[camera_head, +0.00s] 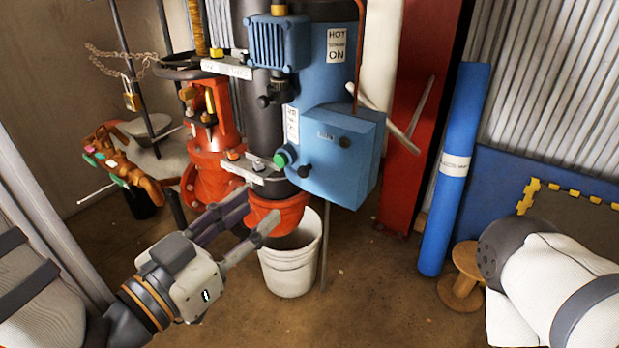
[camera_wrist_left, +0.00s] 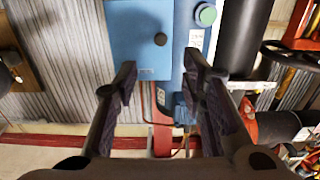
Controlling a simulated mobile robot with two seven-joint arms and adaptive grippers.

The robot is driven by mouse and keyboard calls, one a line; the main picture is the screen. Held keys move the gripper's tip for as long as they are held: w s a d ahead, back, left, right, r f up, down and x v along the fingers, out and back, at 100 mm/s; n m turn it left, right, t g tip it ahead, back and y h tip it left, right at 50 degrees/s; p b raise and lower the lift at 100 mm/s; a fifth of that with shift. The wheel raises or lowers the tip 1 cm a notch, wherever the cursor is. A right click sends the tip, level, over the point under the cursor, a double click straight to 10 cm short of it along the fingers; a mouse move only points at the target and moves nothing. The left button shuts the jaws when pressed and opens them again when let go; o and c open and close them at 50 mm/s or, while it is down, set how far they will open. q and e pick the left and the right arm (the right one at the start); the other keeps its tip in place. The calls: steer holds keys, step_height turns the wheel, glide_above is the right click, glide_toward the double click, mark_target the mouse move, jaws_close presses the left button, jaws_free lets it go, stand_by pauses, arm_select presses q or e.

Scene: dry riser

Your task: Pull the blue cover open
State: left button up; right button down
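The blue cover (camera_head: 352,165) is the front panel of a blue box on the riser pipe. It has a dark round knob (camera_head: 344,142) and looks shut. In the left wrist view the cover (camera_wrist_left: 137,45) and its knob (camera_wrist_left: 160,39) show beyond the fingers. My left gripper (camera_head: 257,212) is in front of the riser, below and left of the cover, apart from it. Its two fingers are spread with nothing between them; they also show in the left wrist view (camera_wrist_left: 160,75). Of my right arm only a link shows at the right; its gripper is out of view.
A green button (camera_head: 281,159) is left of the cover, above a metal clamp. Red pipework (camera_head: 207,180) stands left, and a white bucket (camera_head: 291,262) is below. A blue roll (camera_head: 456,165) and a wooden spool (camera_head: 463,275) stand right. Floor in front is clear.

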mark_target(301, 174)
arm_select(q)
steer(key=x, duration=1)
steer(key=shift+w+d+f, duration=0.1)
steer(key=shift+w+d, duration=0.05)
steer(key=shift+w, duration=0.2)
jaws_close()
